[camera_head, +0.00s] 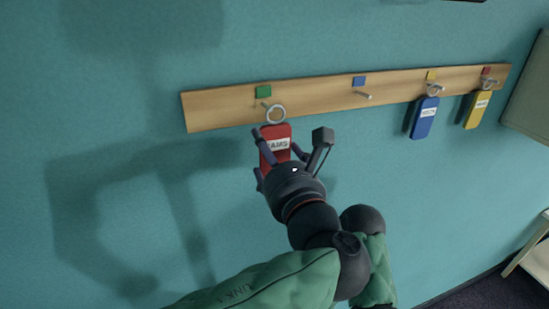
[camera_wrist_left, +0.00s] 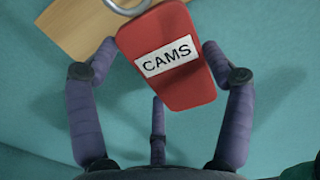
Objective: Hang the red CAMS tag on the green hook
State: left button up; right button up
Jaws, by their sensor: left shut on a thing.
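The red CAMS tag (camera_head: 274,138) has a white label and a metal ring (camera_head: 276,114) at its top. My left gripper (camera_head: 277,146) is shut on the tag, with its fingers at the tag's sides. In the left wrist view the tag (camera_wrist_left: 185,85) sits slightly tilted between the fingers. The green hook is a metal peg (camera_head: 265,104) under a green square (camera_head: 263,91) at the left of the wooden rail. The ring overlaps the peg's area in the head view; I cannot tell whether the peg passes through it. My right gripper is not in view.
The wooden rail (camera_head: 315,96) runs along the teal wall. A bare peg (camera_head: 364,95) is under a blue square. A blue tag (camera_head: 424,118) hangs under the yellow square, and a yellow tag (camera_head: 477,110) under the red square. The wall below the rail's left part is clear.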

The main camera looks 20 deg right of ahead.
pick_arm(q)
jog(key=shift+w+f, duration=0.2)
jog(key=shift+w, duration=0.65)
jog(key=shift+w+f, duration=0.2)
jog(key=shift+w, duration=0.6)
jog(key=shift+w+f, duration=0.2)
jog(key=shift+w, duration=0.65)
jog(key=shift+b, duration=0.3)
jog(key=o, duration=1.1)
jog(key=shift+o, duration=0.2)
